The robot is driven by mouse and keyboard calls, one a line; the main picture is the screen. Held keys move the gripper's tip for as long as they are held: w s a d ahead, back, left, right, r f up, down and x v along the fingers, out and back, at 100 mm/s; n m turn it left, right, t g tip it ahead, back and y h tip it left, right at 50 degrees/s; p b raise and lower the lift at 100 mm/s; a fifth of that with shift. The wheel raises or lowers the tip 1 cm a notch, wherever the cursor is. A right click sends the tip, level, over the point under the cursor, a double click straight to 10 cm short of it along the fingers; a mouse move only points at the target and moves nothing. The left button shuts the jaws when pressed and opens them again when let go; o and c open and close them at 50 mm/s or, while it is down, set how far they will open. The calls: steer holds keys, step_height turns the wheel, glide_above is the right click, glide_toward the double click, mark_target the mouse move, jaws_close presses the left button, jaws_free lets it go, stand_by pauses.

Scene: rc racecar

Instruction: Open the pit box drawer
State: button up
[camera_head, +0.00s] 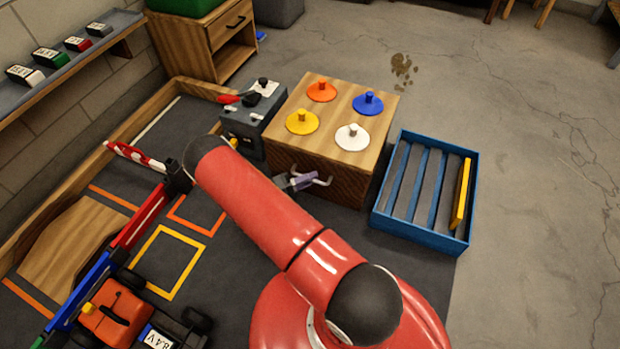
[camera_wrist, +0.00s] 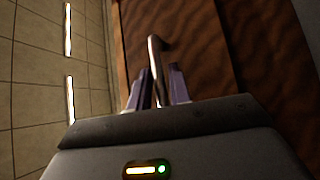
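The pit box (camera_head: 315,165) is a wooden cabinet with a dark front and colored knobbed discs on top. Its drawer front also fills much of the wrist view (camera_wrist: 215,50). A metal bar handle (camera_head: 324,182) stands out from the front. My gripper (camera_head: 301,182) is at this handle. In the wrist view the handle (camera_wrist: 155,58) runs between the two purple fingers of my gripper (camera_wrist: 159,88), which sit close on either side of it with little gap. The drawer looks closed, though my arm hides part of the front.
A blue slatted crate (camera_head: 412,232) with a yellow piece stands right of the pit box. A grey toolbox (camera_head: 246,125) stands at its left. An orange car (camera_head: 115,312) and a barrier (camera_head: 130,230) are on the dark mat at left. The floor at right is clear.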

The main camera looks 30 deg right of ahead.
steer(key=shift+d, duration=0.2)
steer(key=shift+c, duration=0.3)
jaws_close()
steer(key=shift+a, duration=0.1)
steer(key=s+a, duration=1.2)
steer(key=a, duration=0.3)
steer(key=shift+w+a, duration=0.1)
steer(key=shift+o, duration=0.3)
jaws_free()
